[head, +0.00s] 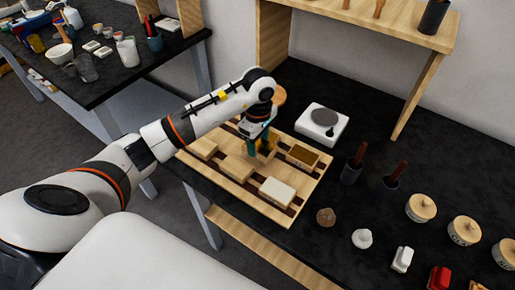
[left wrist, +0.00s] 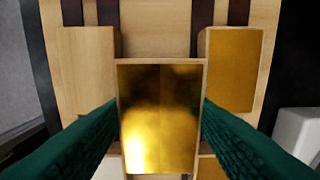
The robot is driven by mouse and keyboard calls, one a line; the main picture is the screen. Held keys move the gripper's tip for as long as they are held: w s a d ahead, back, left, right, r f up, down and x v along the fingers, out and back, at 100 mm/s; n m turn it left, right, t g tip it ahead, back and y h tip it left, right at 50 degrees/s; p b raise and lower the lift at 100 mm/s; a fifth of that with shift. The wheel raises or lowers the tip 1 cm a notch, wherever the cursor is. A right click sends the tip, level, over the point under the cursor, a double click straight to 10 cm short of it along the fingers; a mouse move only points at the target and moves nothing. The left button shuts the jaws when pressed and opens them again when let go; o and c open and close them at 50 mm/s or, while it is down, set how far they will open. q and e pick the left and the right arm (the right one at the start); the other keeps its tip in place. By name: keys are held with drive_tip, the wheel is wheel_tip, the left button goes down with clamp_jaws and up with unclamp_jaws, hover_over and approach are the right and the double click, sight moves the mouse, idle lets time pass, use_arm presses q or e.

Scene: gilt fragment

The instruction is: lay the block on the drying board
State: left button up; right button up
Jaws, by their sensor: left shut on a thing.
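The drying board (head: 234,209) is pale wood with dark slats and lies on the black bench; it also shows in the left wrist view (left wrist: 145,14). My left gripper (head: 262,147) is over the board's far part, its teal fingers shut on a wooden block with a shiny gold top (left wrist: 158,118). The fingers grip its two sides and the gold faces up. In the head view the fingers largely hide this block (head: 270,144). I cannot tell whether it touches the board. My right gripper is not in view.
Another gilt block (head: 302,155) sits close on the right; plain blocks (head: 204,147) (head: 237,168) and a white-topped block (head: 277,191) also occupy the board. A white scale-like device (head: 322,124) stands behind. Brush holders (head: 351,172) and lidded round pots (head: 421,207) stand right.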

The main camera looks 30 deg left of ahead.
sight(258, 144)
use_arm(q)
wheel_tip(258, 144, down, 4)
drive_tip(key=shift+r+p, duration=0.1)
drive_tip(key=shift+p, duration=0.35)
drive_tip(key=shift+f+b, duration=0.25)
drive_tip(key=shift+b, duration=0.1)
drive_tip(key=o, duration=0.7)
drive_tip(key=shift+r, duration=0.1)
